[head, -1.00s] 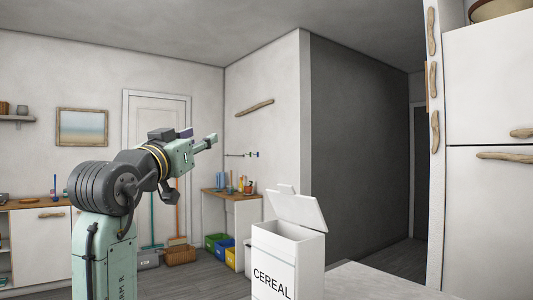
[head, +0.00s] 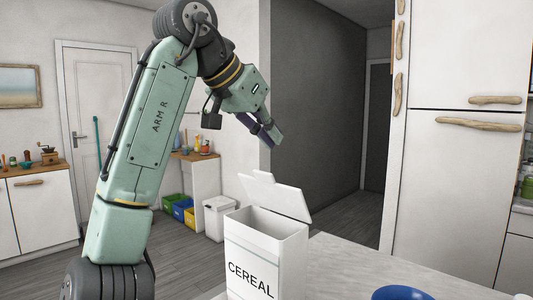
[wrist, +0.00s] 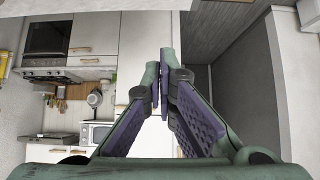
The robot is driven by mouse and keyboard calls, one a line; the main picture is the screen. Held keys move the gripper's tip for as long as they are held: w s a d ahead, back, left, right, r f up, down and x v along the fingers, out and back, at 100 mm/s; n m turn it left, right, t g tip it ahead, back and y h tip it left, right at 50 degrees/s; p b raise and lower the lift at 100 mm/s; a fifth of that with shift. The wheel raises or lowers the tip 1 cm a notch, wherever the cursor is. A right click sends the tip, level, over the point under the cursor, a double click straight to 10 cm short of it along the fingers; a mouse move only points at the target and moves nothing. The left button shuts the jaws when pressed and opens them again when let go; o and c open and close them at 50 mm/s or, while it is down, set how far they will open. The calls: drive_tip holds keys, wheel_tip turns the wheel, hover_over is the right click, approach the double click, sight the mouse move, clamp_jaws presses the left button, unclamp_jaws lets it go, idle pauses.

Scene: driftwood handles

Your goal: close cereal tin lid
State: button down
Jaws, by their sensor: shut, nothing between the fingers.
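The cereal tin (head: 265,258) is a white box marked CEREAL, standing upright at the near edge of the counter in the head view. Its white lid (head: 274,196) is open, tilted up from the rim, with a small tab on its upper edge. My gripper (head: 276,139) is above the lid, pointing down and to the right, apart from it. In the wrist view my gripper (wrist: 163,85) has its fingertips together with nothing held. The tin does not show in the wrist view.
The light countertop (head: 365,272) runs right of the tin, with a blue rounded object (head: 402,293) at its near edge. A white fridge (head: 460,170) with driftwood handles stands at right. Coloured bins (head: 182,209) stand on the floor behind.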

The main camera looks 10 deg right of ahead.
sight(267, 178)
drive_tip(key=f, duration=0.2)
drive_tip(key=f+p, duration=0.1)
drive_tip(key=f, duration=0.1)
drive_tip(key=shift+a, duration=0.25)
drive_tip(key=shift+s+a+f, duration=0.15)
drive_tip(key=shift+s+f, duration=0.05)
drive_tip(key=shift+f, duration=0.1)
